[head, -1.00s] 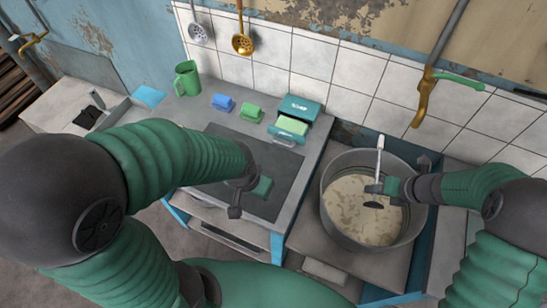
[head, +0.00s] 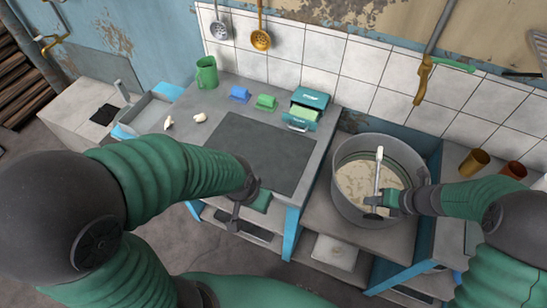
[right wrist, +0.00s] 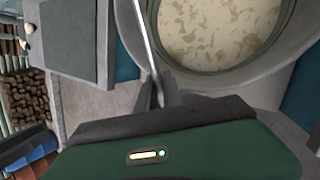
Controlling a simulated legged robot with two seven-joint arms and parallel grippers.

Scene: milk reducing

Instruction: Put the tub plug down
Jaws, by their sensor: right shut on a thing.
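I cannot make out a tub plug for certain. A flat black thing (head: 104,115) lies on the pale counter by the sink (head: 148,113) at the far left. My right gripper (head: 374,208) is shut on a long utensil with a pale handle (head: 379,168), which leans over the pot. The utensil's shaft also shows in the right wrist view (right wrist: 146,38). The pot (head: 341,193) holds a creamy, lumpy liquid (head: 352,186). My left gripper (head: 234,214) is at the front edge of the stove; its fingers are dark and small, and I see nothing clearly between them.
A green mug (head: 206,73), a blue block (head: 239,94), a green block (head: 266,102) and a teal box (head: 309,99) stand along the back. Two white pieces (head: 200,117) lie left of the dark stove plate (head: 262,150). Two cups (head: 474,162) stand at right.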

